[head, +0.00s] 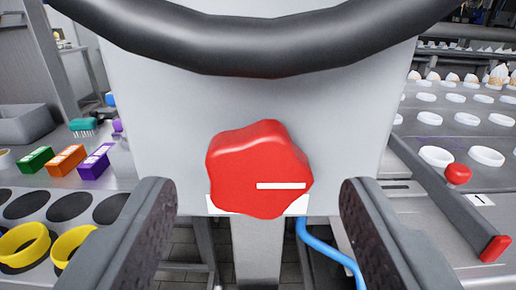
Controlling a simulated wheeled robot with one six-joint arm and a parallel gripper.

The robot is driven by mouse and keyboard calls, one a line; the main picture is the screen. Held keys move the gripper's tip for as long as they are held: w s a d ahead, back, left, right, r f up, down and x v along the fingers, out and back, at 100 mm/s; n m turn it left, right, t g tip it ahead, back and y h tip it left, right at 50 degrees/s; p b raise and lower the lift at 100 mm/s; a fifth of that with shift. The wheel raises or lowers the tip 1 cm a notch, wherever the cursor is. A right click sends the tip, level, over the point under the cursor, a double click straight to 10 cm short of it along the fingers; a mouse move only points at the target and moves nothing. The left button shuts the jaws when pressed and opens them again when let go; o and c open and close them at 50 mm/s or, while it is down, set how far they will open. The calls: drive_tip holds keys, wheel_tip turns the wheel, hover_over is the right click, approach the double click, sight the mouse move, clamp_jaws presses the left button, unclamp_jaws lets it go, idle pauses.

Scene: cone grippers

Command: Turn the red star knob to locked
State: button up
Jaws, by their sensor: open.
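The red star knob (250,150) sits on the front of a light grey panel (160,100) in the middle of the head view. A white line on the knob lies nearly level and points to the right. A white label shows behind the knob's lower edge, mostly hidden, so I cannot read any lock marks. My gripper (258,195) is open, with one dark finger on each side of the knob. Neither finger appears to touch the knob, and nothing is held.
A thick black curved tube (270,55) crosses in front of the panel's upper part. A blue hose (330,252) hangs below right. At right, a grey rail (440,190) with a red end borders a tray of white cups.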

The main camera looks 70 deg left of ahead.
drive_tip(key=shift+w+a, duration=0.2)
drive_tip(key=shift+a, duration=0.35)
drive_tip(key=c, duration=1)
